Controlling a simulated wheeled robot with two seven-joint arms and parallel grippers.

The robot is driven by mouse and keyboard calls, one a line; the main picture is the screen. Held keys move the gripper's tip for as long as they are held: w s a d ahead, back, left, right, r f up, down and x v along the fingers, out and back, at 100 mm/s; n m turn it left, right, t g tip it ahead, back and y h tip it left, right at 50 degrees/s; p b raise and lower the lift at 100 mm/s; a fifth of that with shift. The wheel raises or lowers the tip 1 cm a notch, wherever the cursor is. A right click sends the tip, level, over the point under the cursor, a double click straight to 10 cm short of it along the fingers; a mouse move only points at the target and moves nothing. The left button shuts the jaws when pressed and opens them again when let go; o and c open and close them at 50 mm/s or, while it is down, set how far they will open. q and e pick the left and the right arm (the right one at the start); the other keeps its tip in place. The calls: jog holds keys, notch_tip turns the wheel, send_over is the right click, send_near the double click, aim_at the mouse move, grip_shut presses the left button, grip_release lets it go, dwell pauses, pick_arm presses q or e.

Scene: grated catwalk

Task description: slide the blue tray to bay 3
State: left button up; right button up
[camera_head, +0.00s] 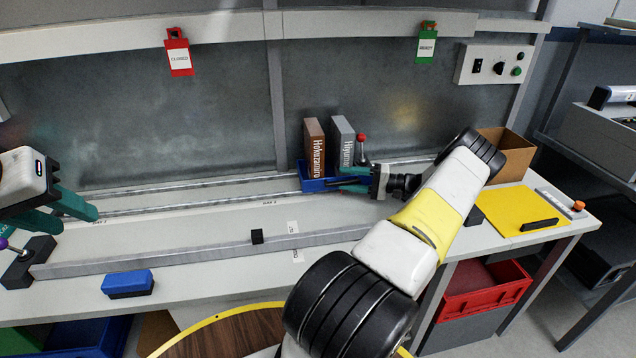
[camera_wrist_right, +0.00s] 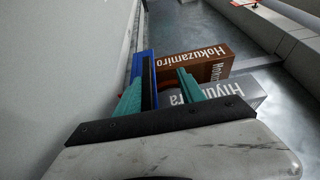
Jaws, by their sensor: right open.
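The blue tray (camera_head: 312,186) sits between the metal rails, right of the middle of the bench. It carries an upright brown box (camera_head: 314,145) and a grey box (camera_head: 342,142). My right gripper (camera_head: 352,182) is open at the tray's right end. In the wrist view its teal fingers (camera_wrist_right: 161,90) are spread beside the blue tray wall (camera_wrist_right: 149,58) and the boxes; I cannot tell whether they touch. My left gripper (camera_head: 68,213) is at the far left, fingers apart and empty.
A front rail (camera_head: 200,250) bears a small black block (camera_head: 257,236). A blue block (camera_head: 127,283) lies before it. A red-knobbed lever (camera_head: 361,138) stands by the grey box. At right are a cardboard box (camera_head: 508,152) and yellow mat (camera_head: 515,210). The track left of the tray looks clear.

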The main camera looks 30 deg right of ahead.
jog(key=s+a+r, duration=0.3)
jog(key=s+a, duration=0.7)
jog(key=s, duration=0.2)
jog(key=shift+s, duration=0.25)
pick_arm(q)
jog(key=shift+c, duration=0.2)
